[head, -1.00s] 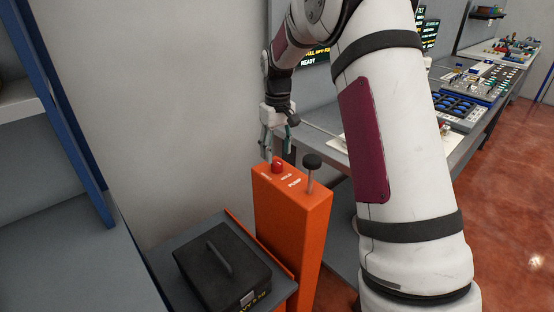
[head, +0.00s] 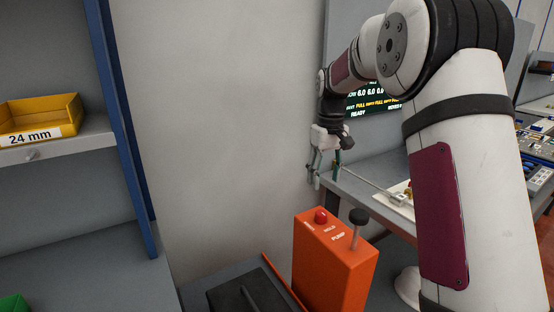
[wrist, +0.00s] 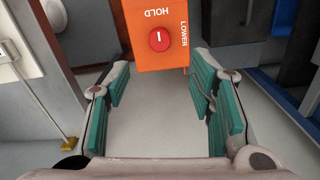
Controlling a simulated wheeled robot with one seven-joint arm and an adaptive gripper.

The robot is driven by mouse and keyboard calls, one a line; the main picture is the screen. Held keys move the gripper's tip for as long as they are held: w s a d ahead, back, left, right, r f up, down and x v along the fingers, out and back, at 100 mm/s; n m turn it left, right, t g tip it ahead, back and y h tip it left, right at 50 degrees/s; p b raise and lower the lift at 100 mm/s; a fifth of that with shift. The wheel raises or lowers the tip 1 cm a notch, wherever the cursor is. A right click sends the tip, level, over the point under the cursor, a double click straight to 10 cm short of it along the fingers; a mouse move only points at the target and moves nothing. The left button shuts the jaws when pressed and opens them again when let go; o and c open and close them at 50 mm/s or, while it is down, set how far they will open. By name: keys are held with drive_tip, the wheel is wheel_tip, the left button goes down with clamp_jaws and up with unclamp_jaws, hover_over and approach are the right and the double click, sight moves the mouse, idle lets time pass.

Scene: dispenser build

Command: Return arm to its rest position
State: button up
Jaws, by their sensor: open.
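My gripper (head: 325,179) hangs with its fingers pointing down, above and behind the orange dispenser box (head: 334,268) in the head view. Its green-padded fingers are spread wide with nothing between them, as the wrist view (wrist: 160,110) also shows. In the wrist view the red button (wrist: 159,39) lies beyond the fingertips, beside the words HOLD and LOWER. The gripper is apart from the box.
A black case (head: 240,296) sits left of the orange box. A shelf unit with a blue post (head: 122,120) and a yellow 24 mm bin (head: 40,118) stands at left. A grey workbench (head: 375,205) and a display screen (head: 372,100) are behind my arm.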

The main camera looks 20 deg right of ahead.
drive_tip(key=s+a+r+t, duration=0.1)
drive_tip(key=s+a+r, duration=0.35)
drive_tip(key=s, duration=0.35)
drive_tip(key=s+a+r+t, duration=0.1)
drive_tip(key=s+a+r, duration=0.2)
drive_tip(key=s+r, duration=0.4)
drive_tip(key=s+a+f+t, duration=0.1)
drive_tip(key=s+a+f, duration=0.1)
drive_tip(key=s, duration=0.8)
drive_tip(key=s+a+f+m+t+p, duration=0.1)
drive_tip(key=s+a+f, duration=0.1)
drive_tip(key=s, duration=0.9)
drive_tip(key=shift+s+a+f, duration=0.2)
drive_tip(key=shift+s+f, duration=0.1)
drive_tip(key=shift+f, duration=0.1)
